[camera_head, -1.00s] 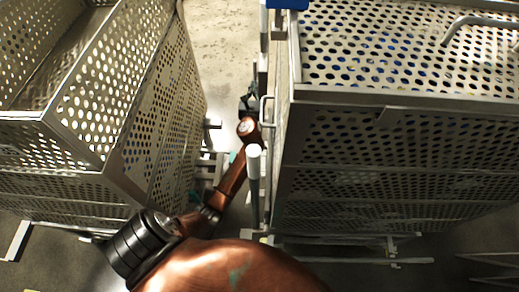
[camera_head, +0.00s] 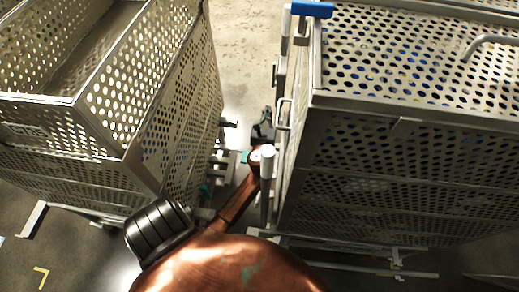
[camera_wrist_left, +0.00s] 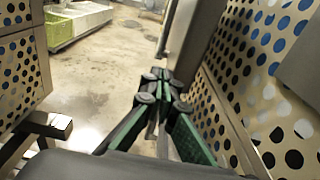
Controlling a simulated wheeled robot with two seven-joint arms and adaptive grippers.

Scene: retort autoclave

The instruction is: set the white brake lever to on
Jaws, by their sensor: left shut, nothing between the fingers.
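A white-capped upright lever (camera_head: 267,165), which looks like the white brake lever, stands at the near left side of the right-hand perforated cart (camera_head: 410,110). My left gripper (camera_head: 263,122) is in the gap between the two carts, just beyond the white cap in the picture and close to the right cart's left side. In the left wrist view, its dark and green fingers (camera_wrist_left: 163,85) are together with nothing held, beside a grey upright panel (camera_wrist_left: 198,35). I cannot tell whether the fingers touch the lever. My right gripper is not in view.
An open perforated basket cart (camera_head: 130,100) stands on the left, close to my left arm. A blue handle piece (camera_head: 312,10) tops the right cart's far left corner. A bent metal handle (camera_head: 490,42) lies over its top. Clear floor (camera_head: 245,50) shows beyond the gap.

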